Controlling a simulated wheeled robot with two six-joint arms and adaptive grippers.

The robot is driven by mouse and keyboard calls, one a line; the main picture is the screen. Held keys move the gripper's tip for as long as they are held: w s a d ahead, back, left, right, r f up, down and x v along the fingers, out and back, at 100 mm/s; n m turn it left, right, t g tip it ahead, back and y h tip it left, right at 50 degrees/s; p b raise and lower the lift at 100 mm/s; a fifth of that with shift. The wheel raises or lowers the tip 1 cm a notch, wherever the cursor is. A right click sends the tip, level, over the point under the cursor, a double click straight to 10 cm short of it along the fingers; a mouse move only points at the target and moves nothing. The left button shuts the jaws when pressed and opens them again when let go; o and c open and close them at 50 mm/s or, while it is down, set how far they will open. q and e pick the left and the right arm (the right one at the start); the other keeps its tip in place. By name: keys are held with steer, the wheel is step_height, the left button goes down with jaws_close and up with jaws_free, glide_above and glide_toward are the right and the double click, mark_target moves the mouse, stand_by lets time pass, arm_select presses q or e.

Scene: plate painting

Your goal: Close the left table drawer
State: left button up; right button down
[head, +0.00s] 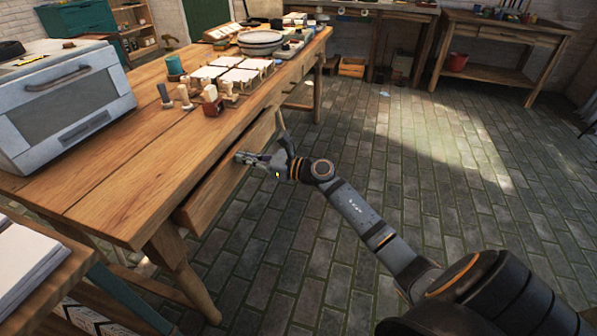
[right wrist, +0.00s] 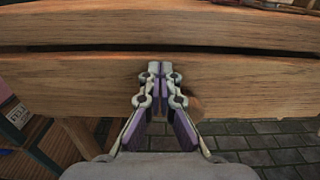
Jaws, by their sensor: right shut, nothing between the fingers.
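The wooden table (head: 130,150) has a long drawer (head: 215,190) under its right-hand edge. The drawer front lies close under the tabletop edge; I cannot tell whether it is fully flush. My right gripper (head: 242,157) is shut and empty, with its fingertips at the drawer front. In the right wrist view, the closed fingertips (right wrist: 161,68) overlap the wooden drawer front (right wrist: 240,85), below a dark gap under the tabletop (right wrist: 220,25). Whether they touch the wood is unclear. My left gripper is not in view.
A grey oven (head: 65,95) stands on the table's left part. Stamps, tiles (head: 235,76) and plates (head: 262,40) fill its far part. A shelf with papers (head: 25,260) stands at lower left. The brick floor (head: 420,150) to the right is clear.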

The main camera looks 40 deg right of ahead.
steer(key=x, duration=0.5)
steer(key=shift+w+a, duration=0.25)
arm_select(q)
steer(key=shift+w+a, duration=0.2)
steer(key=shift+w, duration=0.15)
arm_select(e)
steer(key=shift+r, duration=0.2)
